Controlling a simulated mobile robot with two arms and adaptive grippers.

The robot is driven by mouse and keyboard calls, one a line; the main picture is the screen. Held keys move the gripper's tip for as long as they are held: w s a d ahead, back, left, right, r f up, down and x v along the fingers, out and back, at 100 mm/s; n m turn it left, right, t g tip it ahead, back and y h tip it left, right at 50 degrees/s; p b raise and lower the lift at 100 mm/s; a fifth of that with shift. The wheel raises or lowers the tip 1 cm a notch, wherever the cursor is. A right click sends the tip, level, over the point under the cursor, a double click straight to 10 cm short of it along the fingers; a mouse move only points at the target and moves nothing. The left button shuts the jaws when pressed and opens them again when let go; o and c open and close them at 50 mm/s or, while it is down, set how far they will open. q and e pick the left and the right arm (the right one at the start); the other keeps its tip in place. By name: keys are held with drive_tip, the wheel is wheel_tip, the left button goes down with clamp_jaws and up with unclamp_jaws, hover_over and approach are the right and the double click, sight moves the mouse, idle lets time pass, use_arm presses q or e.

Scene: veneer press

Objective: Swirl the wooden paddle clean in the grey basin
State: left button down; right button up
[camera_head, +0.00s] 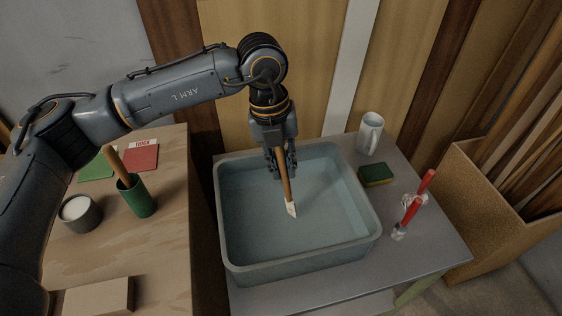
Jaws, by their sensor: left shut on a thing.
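The grey basin (370,243) stands on a grey table and looks filled with bluish water. My left gripper (281,172) is over the back half of the basin, pointing down, shut on the wooden paddle (286,185). The paddle slants down from the fingers. Its pale, whitish lower end (291,210) shows against the water; I cannot tell whether it dips below the surface. The upper end of the paddle is hidden by the gripper. My right gripper is not in view.
On the left wooden bench are a green cup (137,197) holding a stick, a small pot (80,215) of white stuff and a wooden block (99,296).

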sight(285, 180)
use_arm(q)
drive_tip(key=shift+d+f+b, duration=0.15)
drive_tip(key=shift+f+b, duration=0.7)
drive_tip(key=shift+f, duration=0.3)
drive_tip(key=shift+d+f+b, duration=0.15)
drive_tip(key=shift+f+b, duration=0.7)
drive_tip(key=shift+f, duration=0.25)
drive_tip(key=shift+s+d+f+b, duration=0.1)
drive_tip(key=shift+d+f+b, duration=0.1)
drive_tip(key=shift+f+b, duration=0.9)
drive_tip(key=shift+s+f, duration=0.1)
